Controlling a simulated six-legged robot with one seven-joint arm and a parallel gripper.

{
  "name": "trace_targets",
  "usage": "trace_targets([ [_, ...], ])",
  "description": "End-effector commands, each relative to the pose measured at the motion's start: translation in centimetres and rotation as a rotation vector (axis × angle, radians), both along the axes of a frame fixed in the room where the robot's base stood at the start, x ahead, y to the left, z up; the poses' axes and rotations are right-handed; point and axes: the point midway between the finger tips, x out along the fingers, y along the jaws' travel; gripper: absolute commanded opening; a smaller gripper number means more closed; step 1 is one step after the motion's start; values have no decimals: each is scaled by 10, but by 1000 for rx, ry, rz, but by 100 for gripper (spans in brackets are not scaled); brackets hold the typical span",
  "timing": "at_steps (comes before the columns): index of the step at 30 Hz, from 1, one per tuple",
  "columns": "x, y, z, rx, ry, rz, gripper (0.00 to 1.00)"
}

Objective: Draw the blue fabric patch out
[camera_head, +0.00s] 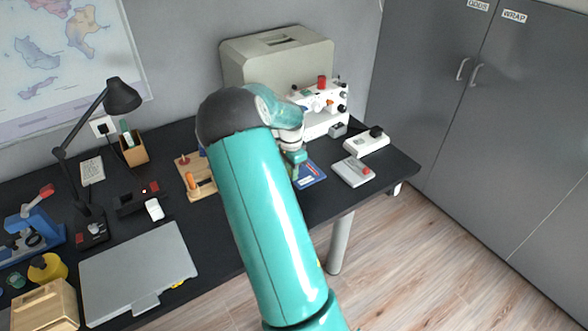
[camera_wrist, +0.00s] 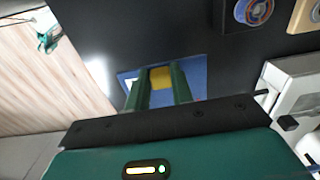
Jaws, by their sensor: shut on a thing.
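A flat blue piece, which I take for the blue fabric patch (camera_head: 311,175), lies low at the table's right part, in front of the white sewing machine (camera_head: 322,112). In the wrist view the blue patch (camera_wrist: 197,72) shows on both sides of my fingers, with a whitish mark at its left. My gripper (camera_wrist: 161,82) has two green fingers closed around a yellow part that seems to belong to the patch. In the head view my gripper (camera_head: 296,160) is mostly hidden behind my own arm. I cannot tell whether the patch touches the table.
A wooden peg board (camera_head: 205,189) is to the left. Bare dark table (camera_head: 325,207) lies in front.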

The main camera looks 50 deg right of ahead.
Motion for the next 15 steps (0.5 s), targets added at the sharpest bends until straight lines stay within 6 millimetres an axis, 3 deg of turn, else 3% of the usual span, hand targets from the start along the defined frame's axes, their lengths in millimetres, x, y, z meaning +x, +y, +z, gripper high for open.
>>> trace_targets([
  [15,5,19,0,0,1,1,0],
])
